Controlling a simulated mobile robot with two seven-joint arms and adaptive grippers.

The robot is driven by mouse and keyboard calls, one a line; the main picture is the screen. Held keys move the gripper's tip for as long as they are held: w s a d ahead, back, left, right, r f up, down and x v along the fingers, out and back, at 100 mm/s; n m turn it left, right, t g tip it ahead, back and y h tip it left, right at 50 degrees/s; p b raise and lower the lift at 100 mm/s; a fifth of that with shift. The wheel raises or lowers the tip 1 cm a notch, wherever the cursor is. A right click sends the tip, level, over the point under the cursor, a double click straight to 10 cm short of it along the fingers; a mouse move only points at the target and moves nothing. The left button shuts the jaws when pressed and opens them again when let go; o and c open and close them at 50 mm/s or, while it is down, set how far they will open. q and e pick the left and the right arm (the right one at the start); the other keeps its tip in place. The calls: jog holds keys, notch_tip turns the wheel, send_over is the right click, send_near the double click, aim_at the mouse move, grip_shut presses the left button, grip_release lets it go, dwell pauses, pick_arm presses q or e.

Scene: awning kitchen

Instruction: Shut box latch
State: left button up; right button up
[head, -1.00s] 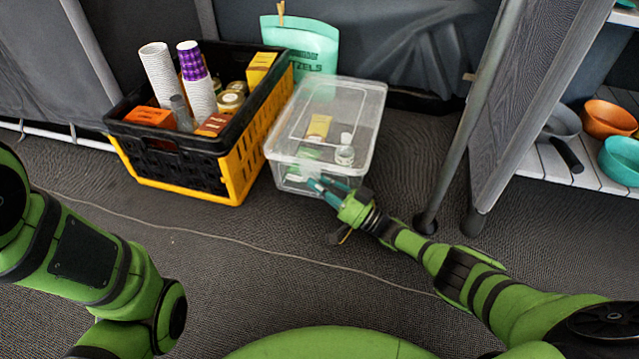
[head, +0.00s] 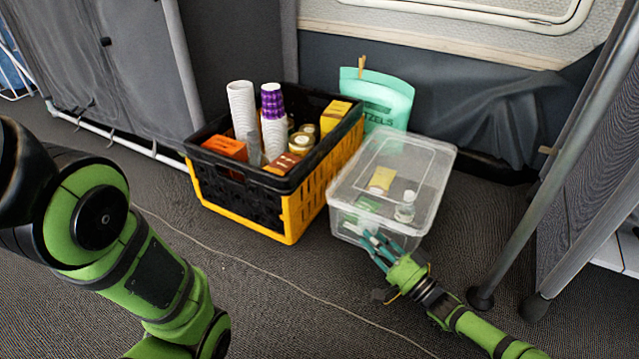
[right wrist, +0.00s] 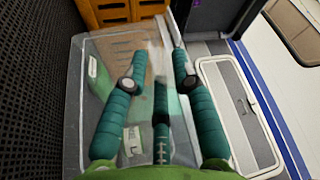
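The clear plastic box (head: 345,214) stands on the dark floor with its clear lid (head: 428,160) on top. Small items show through it, including a yellow packet (head: 382,180) and a small bottle (head: 405,207). I cannot make out the latch or its state. My right gripper (head: 374,244) is at the box's near side, below the lid rim, its teal fingers spread and holding nothing I can see. In the right wrist view, the fingers (right wrist: 158,72) are apart beside the clear box wall (right wrist: 75,105). Contact cannot be told. My left gripper is out of view.
A black and yellow crate (head: 290,225) with cups and packages stands close left of the box. A teal pretzel bag (head: 385,98) stands behind it. A grey pole (head: 545,185) rises at the right. The floor in front is clear except for a thin cord (head: 265,268).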

jog(key=s+d+r+m+g+h+p, duration=0.25)
jog(key=s+r+m+p, duration=0.5)
jog(key=m+p, duration=0.4)
jog(key=s+a+r+n+t+y+p, duration=0.1)
jog(key=s+a+r+n+y+p, duration=0.2)
jog(key=a+r, duration=0.5)
jog(key=s+a+r+n+t+y+p, duration=0.1)
jog(key=s+a+r+n+y+p, duration=0.2)
jog(key=r, duration=1.2)
jog(key=shift+s+a+r+n+p, duration=0.4)
jog(key=shift+s+a+n+p, duration=0.75)
jog(key=shift+a+n, duration=1.55)
jog(key=shift+w+a+t, duration=0.1)
jog(key=shift+w+t, duration=0.05)
jog(key=shift+t, duration=0.1)
